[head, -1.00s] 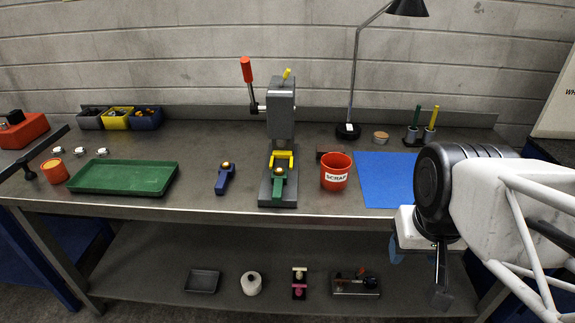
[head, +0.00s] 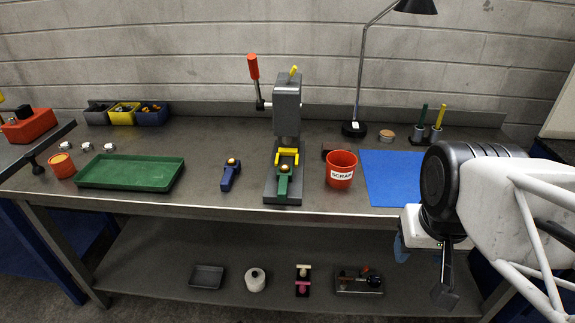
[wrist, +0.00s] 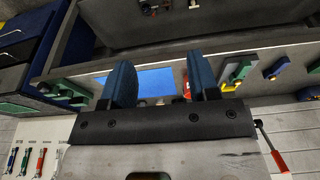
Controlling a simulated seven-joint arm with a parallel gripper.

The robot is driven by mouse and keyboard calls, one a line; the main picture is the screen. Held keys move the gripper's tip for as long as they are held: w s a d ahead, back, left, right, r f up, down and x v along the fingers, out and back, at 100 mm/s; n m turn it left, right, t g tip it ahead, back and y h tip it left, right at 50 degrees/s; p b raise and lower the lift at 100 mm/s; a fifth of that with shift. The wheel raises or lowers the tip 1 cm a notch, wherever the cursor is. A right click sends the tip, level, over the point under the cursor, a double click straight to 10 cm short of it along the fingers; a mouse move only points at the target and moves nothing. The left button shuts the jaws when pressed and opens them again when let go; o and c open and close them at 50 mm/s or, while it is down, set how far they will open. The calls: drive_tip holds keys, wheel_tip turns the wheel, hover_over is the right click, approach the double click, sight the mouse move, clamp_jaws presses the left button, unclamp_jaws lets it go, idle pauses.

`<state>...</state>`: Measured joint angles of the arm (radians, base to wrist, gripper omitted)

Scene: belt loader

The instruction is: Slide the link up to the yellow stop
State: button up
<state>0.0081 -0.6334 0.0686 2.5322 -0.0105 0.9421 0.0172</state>
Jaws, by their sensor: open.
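A green link (head: 283,186) with a brass-coloured ball on its far end lies on the grey base of the press. The yellow stop (head: 287,152), a U-shaped bracket, sits just behind it on the same base, under the press head. The link's far end is close to the stop's arms; I cannot tell whether they touch. My gripper (wrist: 163,78) is open and empty, its two blue fingers apart in the wrist view. In the head view it hangs at the right, beyond the bench's front edge, well away from the link, with its fingers mostly hidden.
A blue link (head: 230,175) and green tray (head: 128,187) lie left of the press (head: 287,105), which has a red-handled lever. A red SCRAP bucket (head: 341,177) stands right of it, then a blue mat (head: 393,190). A lamp (head: 354,128) stands behind.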

drive_tip(key=c, duration=0.4)
drive_tip(key=shift+w+a+f, duration=0.1)
drive_tip(key=shift+w+a, duration=0.15)
drive_tip(key=shift+w, duration=0.05)
drive_tip(key=shift+c, duration=1.3)
drive_tip(key=w+a+f+m+t, duration=0.1)
drive_tip(key=w+a, duration=0.1)
drive_tip(key=w, duration=0.1)
drive_tip(key=w+a+f+m+t+y, duration=0.1)
drive_tip(key=w+a, duration=0.2)
drive_tip(key=w+a+f+t+y, duration=0.1)
drive_tip(key=w+a+f, duration=0.1)
drive_tip(key=w, duration=0.1)
drive_tip(key=shift+a+f+m+t, duration=0.1)
drive_tip(key=shift+a+m+t, duration=0.2)
drive_tip(key=shift+a+m, duration=0.1)
clamp_jaws()
drive_tip(key=w+a+f+m+t, duration=0.4)
drive_tip(key=a, duration=0.3)
drive_tip(key=w+a+f+m+t, duration=0.3)
drive_tip(key=w+a+f+m, duration=0.2)
drive_tip(key=a, duration=0.2)
drive_tip(key=s+a+f+m+t+h, duration=0.1)
drive_tip(key=s+a+f+m+t, duration=0.2)
drive_tip(key=f+m+t, duration=0.1)
drive_tip(key=shift+s+f+m+t+h, duration=0.35)
drive_tip(key=shift+f+m+t+h, duration=0.1)
drive_tip(key=shift+m, duration=0.55)
